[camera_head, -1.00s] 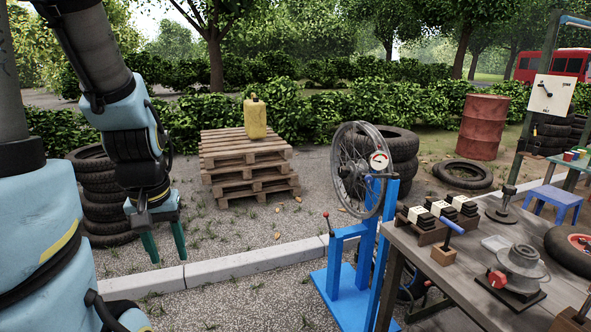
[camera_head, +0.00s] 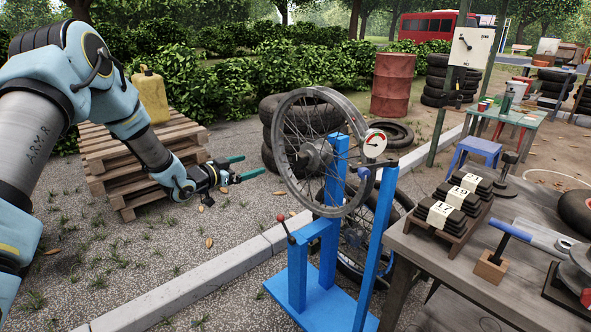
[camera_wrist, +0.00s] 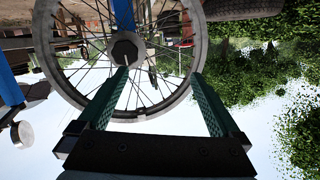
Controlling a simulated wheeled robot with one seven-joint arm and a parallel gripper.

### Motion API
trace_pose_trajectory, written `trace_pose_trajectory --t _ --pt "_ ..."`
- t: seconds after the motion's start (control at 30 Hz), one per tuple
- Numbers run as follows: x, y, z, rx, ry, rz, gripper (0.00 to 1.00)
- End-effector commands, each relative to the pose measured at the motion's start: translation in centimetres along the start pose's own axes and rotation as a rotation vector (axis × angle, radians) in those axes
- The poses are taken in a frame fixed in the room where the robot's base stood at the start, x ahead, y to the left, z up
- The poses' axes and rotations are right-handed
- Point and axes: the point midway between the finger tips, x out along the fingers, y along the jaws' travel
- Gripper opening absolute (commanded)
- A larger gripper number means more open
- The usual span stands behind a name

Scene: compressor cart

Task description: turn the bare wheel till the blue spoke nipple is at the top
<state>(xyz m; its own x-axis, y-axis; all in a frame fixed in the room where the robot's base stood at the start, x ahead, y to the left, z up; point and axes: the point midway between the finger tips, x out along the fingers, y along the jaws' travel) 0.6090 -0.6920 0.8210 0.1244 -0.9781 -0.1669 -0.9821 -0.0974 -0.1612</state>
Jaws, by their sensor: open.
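The bare wheel (camera_head: 318,153), a grey spoked rim with a dark hub, stands upright in the blue stand (camera_head: 328,255). A round red-and-white gauge (camera_head: 375,143) sits at its right side. I cannot make out the blue spoke nipple in either view. My gripper (camera_head: 252,166) is open and empty, left of the wheel, with its green fingers pointing at it. In the wrist view, which is upside down, the fingers (camera_wrist: 160,75) overlap the wheel's hub (camera_wrist: 128,50) and rim; contact cannot be told, but the head view shows a gap.
A small red-knobbed lever (camera_head: 284,227) rises from the stand's left. A tyred wheel (camera_head: 384,215) is behind the stand. A workbench (camera_head: 428,248) with black weights (camera_head: 450,207) stands close on the right. A pallet stack (camera_head: 140,165) is behind my arm.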

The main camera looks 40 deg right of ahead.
Motion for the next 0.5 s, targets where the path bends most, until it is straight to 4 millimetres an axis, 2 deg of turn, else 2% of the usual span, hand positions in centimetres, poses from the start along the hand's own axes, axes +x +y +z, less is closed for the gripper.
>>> trace_pose_trajectory --t 0.03,0.1,0.2,0.37,0.5 --pt "1.6 2.0 0.6 0.005 0.058 0.050 1.00" --pt "2.7 3.9 0.5 0.011 0.123 0.100 1.00" --pt "3.5 5.5 0.3 0.015 0.177 0.142 1.00" --pt "4.8 6.3 -0.1 0.017 0.200 0.159 1.00" --pt "7.0 6.7 -0.7 0.016 0.199 0.158 1.00"
